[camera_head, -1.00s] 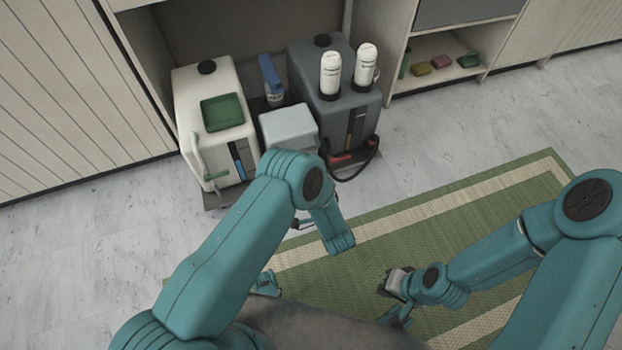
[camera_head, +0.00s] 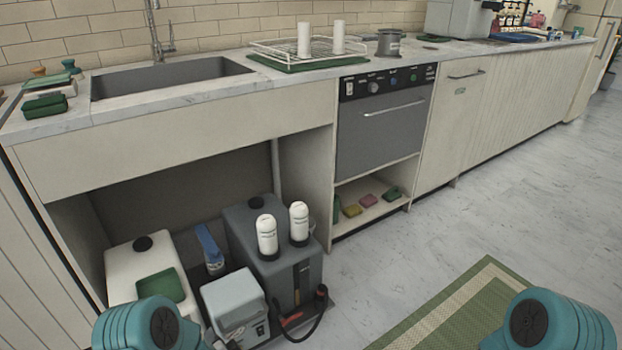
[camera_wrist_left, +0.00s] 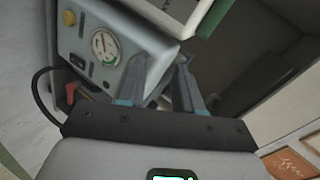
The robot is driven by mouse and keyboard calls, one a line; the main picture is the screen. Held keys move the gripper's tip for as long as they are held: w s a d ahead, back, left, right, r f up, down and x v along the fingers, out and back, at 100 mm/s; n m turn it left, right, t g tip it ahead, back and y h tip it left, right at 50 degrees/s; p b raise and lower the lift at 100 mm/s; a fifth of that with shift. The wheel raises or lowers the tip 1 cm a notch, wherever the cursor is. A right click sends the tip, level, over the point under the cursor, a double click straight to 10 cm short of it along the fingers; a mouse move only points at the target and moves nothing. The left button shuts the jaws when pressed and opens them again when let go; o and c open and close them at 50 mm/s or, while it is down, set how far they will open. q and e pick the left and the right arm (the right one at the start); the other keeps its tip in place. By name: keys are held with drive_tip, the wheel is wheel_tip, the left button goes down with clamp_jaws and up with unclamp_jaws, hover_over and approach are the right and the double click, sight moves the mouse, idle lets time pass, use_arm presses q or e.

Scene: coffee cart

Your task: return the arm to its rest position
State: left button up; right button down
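My left arm's teal joint (camera_head: 150,325) shows at the bottom left of the head view, in front of the machines under the counter. In the left wrist view, my left gripper (camera_wrist_left: 161,68) has its two fingers apart with nothing between them. Its fingers show in front of a small grey box (camera_wrist_left: 105,45) with a round gauge; I cannot tell how far off the box is. My right arm's teal joint (camera_head: 550,322) is at the bottom right of the head view. My right gripper is out of view.
Under the counter stand a white tank (camera_head: 122,268), a dark grey tank (camera_head: 257,218) with two white bottles on top, and the small grey box (camera_head: 232,298). A dark hose (camera_head: 318,322) curves beside them. Open floor (camera_head: 470,220) and a green mat (camera_head: 440,310) lie to the right.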

use_arm(q)
drive_tip(key=s+d+f+n+g+h, duration=0.2)
drive_tip(key=s+d+n+g+h, duration=0.35)
drive_tip(key=s, duration=0.65)
drive_tip(key=s+d+f+n+g+h, duration=0.2)
drive_tip(key=s+d+n+g+h, duration=0.3)
drive_tip(key=s, duration=0.8)
wheel_tip(320, 180, up, 30)
drive_tip(key=d+p, duration=0.2)
drive_tip(key=p, duration=2.8)
drive_tip(key=shift+s+r+p, duration=0.25)
drive_tip(key=shift+s+p, duration=0.15)
drive_tip(key=shift+s, duration=0.05)
